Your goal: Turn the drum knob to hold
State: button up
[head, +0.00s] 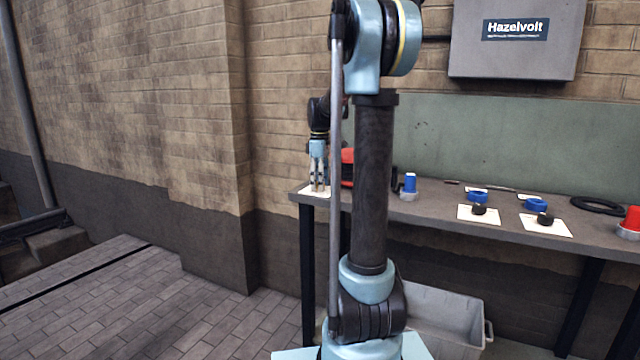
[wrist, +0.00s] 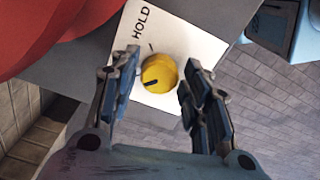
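The yellow knob (wrist: 159,74) sits on a white plate (wrist: 190,45) marked HOLD in the wrist view. A dark pointer mark on the knob points to the lower left, away from the word HOLD. A short dark line is on the plate between the word and the knob. My gripper (wrist: 161,66) is open, with one finger on each side of the knob and a visible gap to each. In the head view my gripper (head: 318,182) points down at the bench's left end, over the white plate (head: 311,190); the knob cannot be made out there.
A large red object (wrist: 55,35) is close to the left finger; it also shows behind my arm in the head view (head: 347,167). Along the bench (head: 425,212) are a blue cylinder (head: 409,184), plates with black knobs (head: 479,209) and a black ring (head: 597,205).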

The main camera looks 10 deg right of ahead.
jog(key=c, duration=0.5)
jog(key=shift+d, duration=0.1)
jog(key=shift+m, duration=0.4)
jog(key=m, duration=0.7)
jog(key=shift+m, duration=0.3)
jog(key=m, duration=0.4)
jog(key=shift+m, duration=0.3)
jog(key=m, duration=0.4)
jog(key=shift+m, duration=0.4)
